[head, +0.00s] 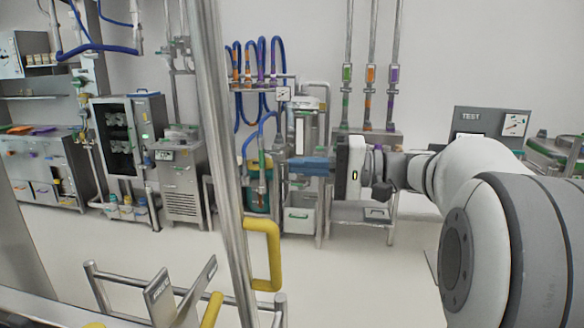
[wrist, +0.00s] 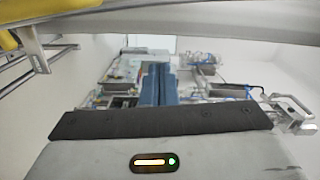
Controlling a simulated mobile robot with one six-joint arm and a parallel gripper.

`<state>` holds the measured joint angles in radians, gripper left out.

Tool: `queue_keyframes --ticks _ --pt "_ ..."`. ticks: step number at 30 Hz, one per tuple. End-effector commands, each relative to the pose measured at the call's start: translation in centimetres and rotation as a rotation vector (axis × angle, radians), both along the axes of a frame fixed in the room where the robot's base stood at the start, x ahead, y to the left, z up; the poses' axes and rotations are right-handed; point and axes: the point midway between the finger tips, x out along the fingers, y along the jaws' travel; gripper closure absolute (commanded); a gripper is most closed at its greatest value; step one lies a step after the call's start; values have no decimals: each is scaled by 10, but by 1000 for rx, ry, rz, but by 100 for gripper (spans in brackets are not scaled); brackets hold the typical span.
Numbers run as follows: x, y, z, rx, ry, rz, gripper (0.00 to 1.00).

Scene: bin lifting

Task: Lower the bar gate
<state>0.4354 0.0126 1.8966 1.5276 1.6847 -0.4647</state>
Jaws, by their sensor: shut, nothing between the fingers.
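The bar gate shows as a long steel bar (head: 222,130), nearly upright, with a yellow handle (head: 264,255) on its right side low down. In the wrist view the bar (wrist: 200,22) crosses the top, and part of the yellow handle (wrist: 8,38) shows at the top left corner. My gripper (head: 296,165), with blue fingers, points left from the right side. It is shut and empty, right of the bar and above the handle, apart from both in the picture. The blue fingers also show in the wrist view (wrist: 158,75).
Low steel rails with two upright plates (head: 161,297) and another yellow part (head: 211,310) stand at the bottom. Behind are a rack with blue hoses (head: 262,60), a steel cabinet (head: 180,180) and shelves (head: 45,165). The pale floor (head: 350,270) right of the handle is clear.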

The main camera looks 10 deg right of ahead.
Motion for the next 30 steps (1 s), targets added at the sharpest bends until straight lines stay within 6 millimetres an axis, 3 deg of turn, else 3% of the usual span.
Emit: queue_keyframes --ticks 6,11,18,30 --pt "13 50 3 0 4 12 100" --pt "20 80 2 -1 4 11 100" --pt "-7 94 -3 -2 3 10 100" --pt "-12 97 -6 -2 3 10 100"
